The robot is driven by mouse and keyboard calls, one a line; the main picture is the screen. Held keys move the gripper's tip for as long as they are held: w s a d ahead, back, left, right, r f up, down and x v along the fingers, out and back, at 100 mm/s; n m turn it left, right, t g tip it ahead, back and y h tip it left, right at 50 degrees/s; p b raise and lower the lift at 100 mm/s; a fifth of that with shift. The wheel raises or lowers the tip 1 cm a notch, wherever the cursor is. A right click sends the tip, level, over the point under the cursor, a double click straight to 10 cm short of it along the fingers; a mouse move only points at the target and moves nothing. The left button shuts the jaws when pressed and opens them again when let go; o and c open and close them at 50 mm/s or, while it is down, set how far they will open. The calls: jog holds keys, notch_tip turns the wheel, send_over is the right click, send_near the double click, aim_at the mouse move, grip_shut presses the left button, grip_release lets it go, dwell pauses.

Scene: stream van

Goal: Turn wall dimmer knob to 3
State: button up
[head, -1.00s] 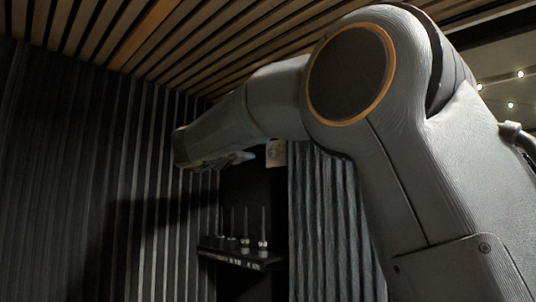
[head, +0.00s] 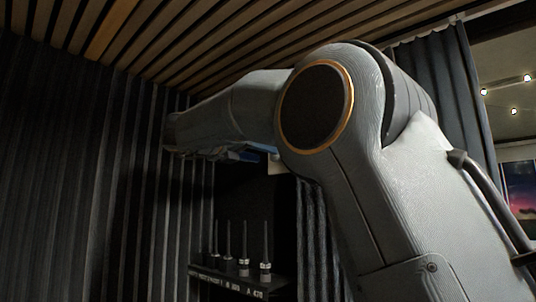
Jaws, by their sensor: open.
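A small pale wall plate (head: 275,167), which looks like the dimmer's, shows just below my forearm. My arm hides most of it, and I cannot see the knob or its setting. My gripper (head: 242,155) is at the underside of my wrist, to the left of the plate in the picture. It is seen edge-on and dark, with a bluish patch. It is open, and I see nothing held in it. I cannot tell how far it is from the plate.
A dark shelf (head: 230,284) with several upright thin-stemmed items stands below my gripper. Dark ribbed wall panels (head: 90,180) fill the left, and a grey curtain (head: 312,240) hangs right of the shelf. A slatted wooden ceiling (head: 190,40) is above. A window (head: 518,185) is at far right.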

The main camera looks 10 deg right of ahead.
jog(key=shift+p+x, duration=0.6)
jog(key=shift+x, duration=1.6)
jog(key=shift+c, duration=0.4)
jog(key=c, duration=1)
jog(key=shift+n, duration=0.3)
jog(key=n+p, duration=0.5)
jog(key=n, duration=0.6)
jog(key=shift+s, duration=0.1)
